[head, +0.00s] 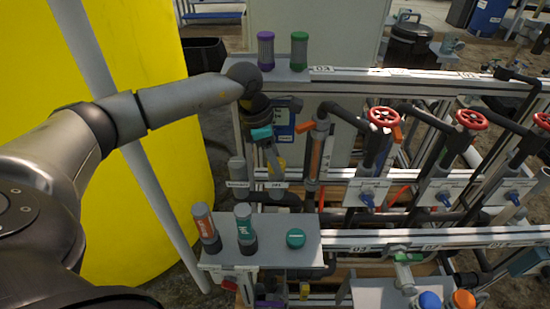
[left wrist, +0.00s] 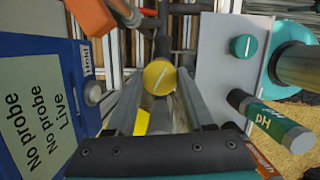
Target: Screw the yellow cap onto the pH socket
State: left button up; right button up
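The yellow cap (left wrist: 160,77), round with a white line across its top, sits between the fingertips of my left gripper (left wrist: 160,84) in the left wrist view. The fingers appear closed on its sides. In the head view my left gripper (head: 274,172) points down at a small labelled plate (head: 268,185) on the skid. A yellow patch shows beside its fingers there. The pH socket is not clearly visible, hidden by the gripper and cap. I cannot tell whether the cap touches it. My right gripper is not in view.
A blue meter box (left wrist: 38,105) stands close beside the fingers. Pipes and red handwheels (head: 383,116) lie to the right.

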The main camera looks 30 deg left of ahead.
pick_arm(q)
jog(key=shift+o, duration=1.4)
jog(key=shift+r, duration=0.1)
jog(key=shift+r+p, duration=1.85)
jog(key=shift+r, duration=0.35)
jog(key=o, duration=0.4)
jog(key=shift+o, duration=0.2)
